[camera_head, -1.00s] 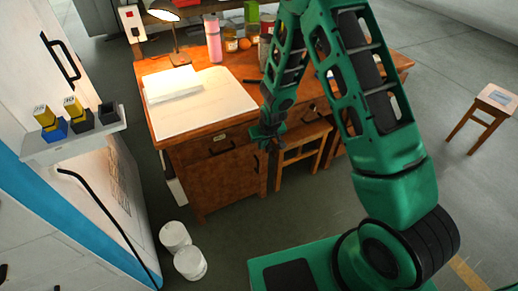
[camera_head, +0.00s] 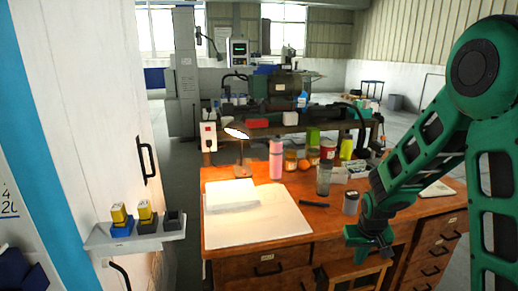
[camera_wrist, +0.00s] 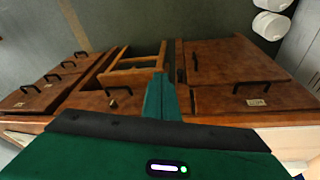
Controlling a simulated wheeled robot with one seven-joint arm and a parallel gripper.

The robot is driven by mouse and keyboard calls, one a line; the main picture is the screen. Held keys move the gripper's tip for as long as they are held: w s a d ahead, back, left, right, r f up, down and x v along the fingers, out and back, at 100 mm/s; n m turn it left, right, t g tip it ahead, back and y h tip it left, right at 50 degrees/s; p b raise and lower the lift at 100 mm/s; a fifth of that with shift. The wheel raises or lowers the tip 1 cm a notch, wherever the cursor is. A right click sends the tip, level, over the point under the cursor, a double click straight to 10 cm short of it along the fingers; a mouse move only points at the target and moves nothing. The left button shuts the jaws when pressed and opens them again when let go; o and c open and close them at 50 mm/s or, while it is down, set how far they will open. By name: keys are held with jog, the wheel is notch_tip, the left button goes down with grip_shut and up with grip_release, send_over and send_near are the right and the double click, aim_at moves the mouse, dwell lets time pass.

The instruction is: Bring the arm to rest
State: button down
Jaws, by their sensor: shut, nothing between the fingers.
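My green arm comes in from the right in the head view and bends down over the front edge of the wooden desk (camera_head: 290,252). My gripper (camera_head: 372,256) hangs just in front of that edge, pointing down, and it is shut and empty. In the wrist view my gripper (camera_wrist: 161,92) shows as a narrow green shape, with the desk's drawer fronts and a wooden stool (camera_wrist: 135,75) beyond it. I cannot tell the exact gap between the gripper and the desk.
The desk carries a lamp (camera_head: 237,133), white sheets (camera_head: 250,222), a pink bottle (camera_head: 276,160) and several jars. A white cabinet with a shelf (camera_head: 140,238) stands at the left. Two white buckets (camera_wrist: 270,24) stand on the floor.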

jog(key=s+d+r+m+g, duration=0.1)
jog(key=s+d+r, duration=0.35)
jog(key=s, duration=0.25)
jog(key=s+d+r+m, duration=0.2)
jog(key=s+d+r, duration=0.2)
jog(key=s+r, duration=0.25)
jog(key=s+r+m+g, duration=0.1)
jog(key=s+r, duration=0.2)
jog(key=s, duration=0.6)
jog(key=s+r+m+y, duration=0.1)
jog(key=s+r, duration=0.1)
jog(key=s, duration=0.7)
jog(key=shift+s+d+r+m+g, duration=0.25)
jog(key=shift+d+r+m+g, duration=0.05)
jog(key=shift+d+r+g, duration=0.1)
jog(key=shift+w+f, duration=0.25)
jog(key=shift+w, duration=0.45)
jog(key=c, duration=2.5)
grip_release()
